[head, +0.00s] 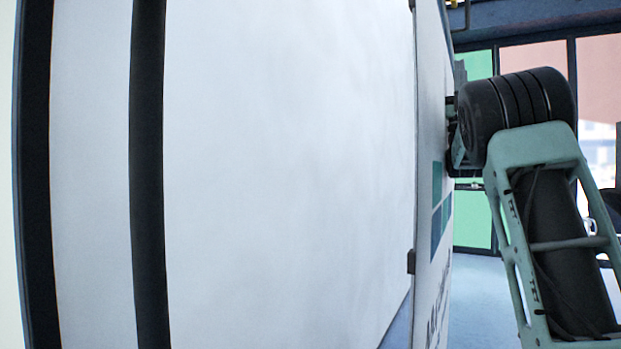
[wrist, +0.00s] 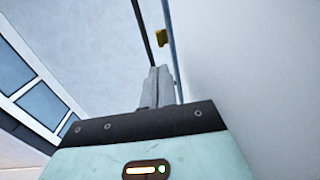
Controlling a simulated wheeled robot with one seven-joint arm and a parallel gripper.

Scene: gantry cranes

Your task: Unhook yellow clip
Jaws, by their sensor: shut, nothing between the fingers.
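A small yellow clip (wrist: 161,38) shows at the top middle of the wrist view, beside a thin blue rod or edge (wrist: 171,47) and close to a dark rod (wrist: 143,32). I cannot tell which of these it hangs on. My gripper (wrist: 157,72) is shut and empty. Its fingertips point up toward the clip, and a gap shows between them and the clip. The clip does not show in the head view; my gripper is not visible there either.
In the head view a large white panel (head: 280,150) with dark vertical bars (head: 148,180) fills the left and middle. Blue floor (head: 482,300) and windows (head: 473,215) lie beyond it. In the wrist view a plain pale wall (wrist: 255,70) stands close on the right.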

